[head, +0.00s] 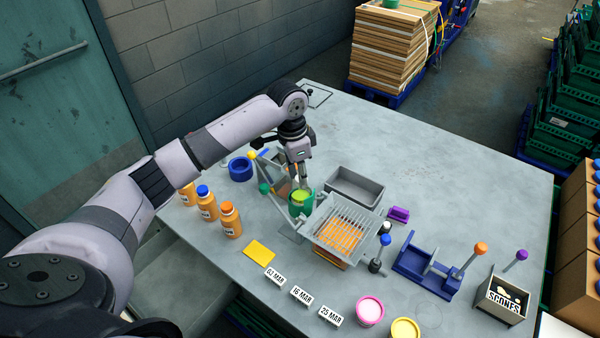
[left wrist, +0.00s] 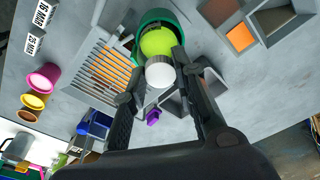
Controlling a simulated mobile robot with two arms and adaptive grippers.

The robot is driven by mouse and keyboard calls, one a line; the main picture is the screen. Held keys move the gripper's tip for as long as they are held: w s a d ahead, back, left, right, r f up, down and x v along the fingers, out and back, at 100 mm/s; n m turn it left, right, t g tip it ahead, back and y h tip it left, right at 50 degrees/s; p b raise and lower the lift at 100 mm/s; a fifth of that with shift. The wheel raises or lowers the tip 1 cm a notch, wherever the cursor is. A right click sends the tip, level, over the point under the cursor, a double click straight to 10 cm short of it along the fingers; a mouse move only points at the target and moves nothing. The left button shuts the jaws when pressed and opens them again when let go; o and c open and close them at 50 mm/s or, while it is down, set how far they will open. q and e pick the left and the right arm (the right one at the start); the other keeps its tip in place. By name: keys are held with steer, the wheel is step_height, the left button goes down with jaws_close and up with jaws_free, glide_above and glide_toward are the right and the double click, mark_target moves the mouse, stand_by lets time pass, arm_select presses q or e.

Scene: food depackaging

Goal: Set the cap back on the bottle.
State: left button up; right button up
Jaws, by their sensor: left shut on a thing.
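My left gripper (head: 303,184) points down over a dark green round holder (head: 294,209) on the table. In the left wrist view its fingertips (left wrist: 158,66) are shut on a small white round cap (left wrist: 160,75). A lime-green rounded top (head: 302,196), apparently the bottle's, shows inside the green holder. The lime top (left wrist: 158,42) and green rim (left wrist: 150,18) are just beyond the cap in the wrist view. I cannot tell whether the cap touches the bottle. The bottle's lower part is hidden by the holder. My right gripper is not in view.
Several orange bottles (head: 230,222) stand left of the holder. A grated tray (head: 340,238) is close on its right, with a grey bin (head: 356,186) behind. Date blocks (head: 302,295), a blue fixture (head: 425,268) and a scones box (head: 503,296) stand nearer the front. The table's back right is clear.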

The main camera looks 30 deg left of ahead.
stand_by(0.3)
arm_select(q)
steer(key=o, duration=0.8)
steer(key=o, duration=0.5)
steer(key=shift+c, duration=0.2)
steer(key=shift+r, duration=3.5)
